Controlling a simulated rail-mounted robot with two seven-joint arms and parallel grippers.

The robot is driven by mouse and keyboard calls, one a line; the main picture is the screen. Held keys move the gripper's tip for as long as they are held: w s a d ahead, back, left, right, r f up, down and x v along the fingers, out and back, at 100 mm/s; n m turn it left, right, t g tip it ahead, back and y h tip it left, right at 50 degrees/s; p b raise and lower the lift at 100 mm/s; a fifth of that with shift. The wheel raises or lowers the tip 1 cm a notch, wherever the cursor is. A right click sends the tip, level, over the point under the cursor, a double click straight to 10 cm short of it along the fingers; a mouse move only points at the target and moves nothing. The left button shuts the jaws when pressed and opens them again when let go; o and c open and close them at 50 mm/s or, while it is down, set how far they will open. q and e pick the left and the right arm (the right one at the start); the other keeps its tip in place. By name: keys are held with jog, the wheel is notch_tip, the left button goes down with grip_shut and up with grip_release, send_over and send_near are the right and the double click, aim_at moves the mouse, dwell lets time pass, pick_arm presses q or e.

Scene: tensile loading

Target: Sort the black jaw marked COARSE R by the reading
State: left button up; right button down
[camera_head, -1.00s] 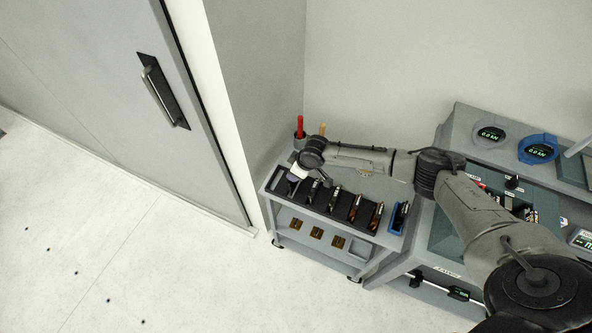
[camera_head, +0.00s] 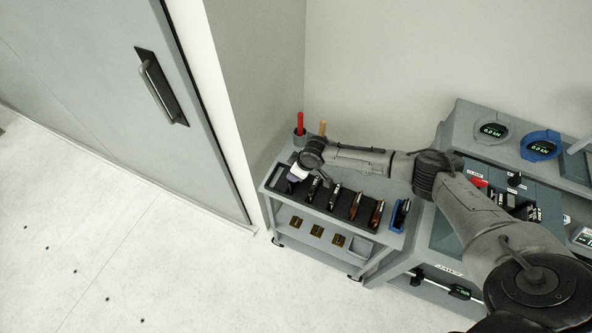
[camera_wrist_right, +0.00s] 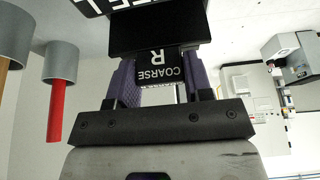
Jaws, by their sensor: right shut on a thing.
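The black jaw marked COARSE R (camera_wrist_right: 160,73) is between the purple fingers of my right gripper (camera_wrist_right: 158,88) in the right wrist view. Its label appears upside down and the gripper is shut on it. In the head view my right gripper (camera_head: 293,179) is at the left end of the black rack (camera_head: 325,207) on the grey cart. I cannot tell whether the jaw touches the rack. Two round gauges, one grey (camera_head: 493,131) and one blue-rimmed (camera_head: 541,145), seem to read 0.0 kN. My left gripper is not in view.
Brown plates (camera_head: 317,231) lie on the lower shelf. A grey bench (camera_head: 450,240) stands right of the cart; a wall is behind.

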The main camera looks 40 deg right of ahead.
jog(key=shift+w+f+b, duration=0.1)
jog(key=shift+f+b, duration=0.2)
jog(key=shift+f, duration=0.15)
jog(key=shift+f, duration=0.2)
dwell(0.3)
jog(key=c, duration=0.6)
grip_release()
jog(key=shift+o, duration=0.7)
jog(key=shift+f, duration=0.1)
jog(key=v, duration=1.4)
jog(key=shift+p, duration=0.45)
